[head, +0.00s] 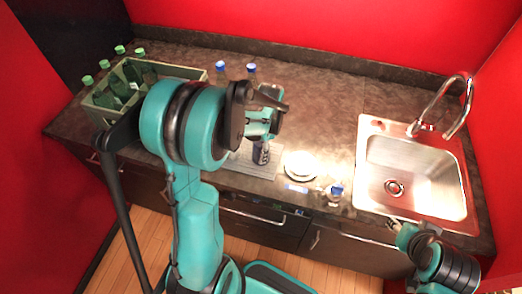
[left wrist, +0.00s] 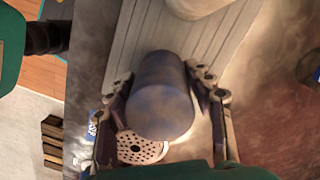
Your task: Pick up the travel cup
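The travel cup (head: 261,153) is a dark blue cylinder standing on a pale grooved mat (head: 240,166) on the counter. My left gripper (head: 262,130) is over it and hides its upper part in the head view. In the left wrist view the cup (left wrist: 160,95) lies between the two fingers of my left gripper (left wrist: 160,75). The fingers are apart, close along both sides of the cup, with narrow gaps showing. Firm contact is not visible. My right gripper (head: 400,229) is at the lower right, by the counter's front edge below the sink; its fingers are unclear.
A crate (head: 186,71) with green-capped bottles stands at the back left. Two blue-capped bottles (head: 221,68) stand behind my left arm. A white dish (head: 300,165) and a small blue-capped bottle (head: 335,194) are right of the cup. The sink (head: 425,165) is farther right.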

